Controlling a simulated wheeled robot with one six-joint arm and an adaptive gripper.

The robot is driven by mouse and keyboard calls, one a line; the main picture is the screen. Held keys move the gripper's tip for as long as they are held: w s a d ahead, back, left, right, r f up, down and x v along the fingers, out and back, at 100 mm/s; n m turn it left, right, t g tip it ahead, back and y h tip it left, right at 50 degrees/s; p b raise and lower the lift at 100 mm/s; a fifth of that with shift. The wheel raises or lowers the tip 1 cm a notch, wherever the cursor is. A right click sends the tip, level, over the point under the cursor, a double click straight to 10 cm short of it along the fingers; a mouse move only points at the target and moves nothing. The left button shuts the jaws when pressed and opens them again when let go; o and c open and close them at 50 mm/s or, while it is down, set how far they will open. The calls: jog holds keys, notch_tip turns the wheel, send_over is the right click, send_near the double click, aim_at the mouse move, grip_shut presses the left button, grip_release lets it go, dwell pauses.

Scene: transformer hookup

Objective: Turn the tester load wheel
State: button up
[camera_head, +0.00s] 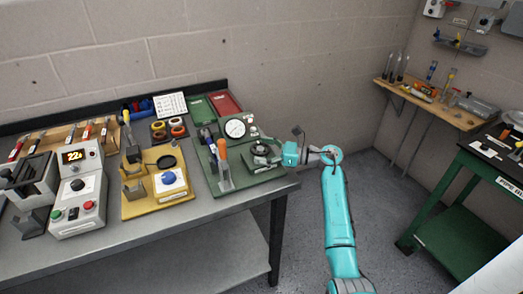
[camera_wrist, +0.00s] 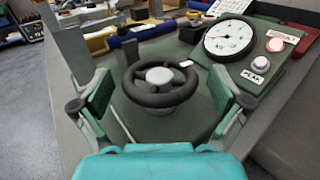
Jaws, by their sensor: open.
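The tester load wheel (camera_wrist: 160,82) is a black spoked handwheel with a pale hub, seen from above in the wrist view. It also shows in the head view (camera_head: 262,149), at the right end of the bench on the green tester base (camera_head: 268,174). A white dial gauge (camera_wrist: 229,37) stands behind it, with a pale button and a red one beside it. My gripper (camera_wrist: 160,116) is open, its two green-padded fingers apart on the left and right of the wheel's near side. I cannot tell whether either finger touches the rim. In the head view my gripper (camera_head: 283,153) is at the wheel's right.
On the same base, an orange-handled tool (camera_head: 222,160) stands left of the wheel. A yellow fixture (camera_head: 158,188) and a grey unit with a lit display (camera_head: 76,188) stand further left. The floor (camera_head: 300,235) right of the bench is clear around my arm.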

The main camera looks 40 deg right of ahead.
jog(key=c, duration=1.2)
jog(key=shift+o, duration=0.2)
jog(key=shift+n+g+y, duration=0.8)
jog(key=shift+y, duration=0.2)
jog(key=o, duration=1.2)
jog(key=shift+c, duration=0.2)
jog(key=v, duration=1.2)
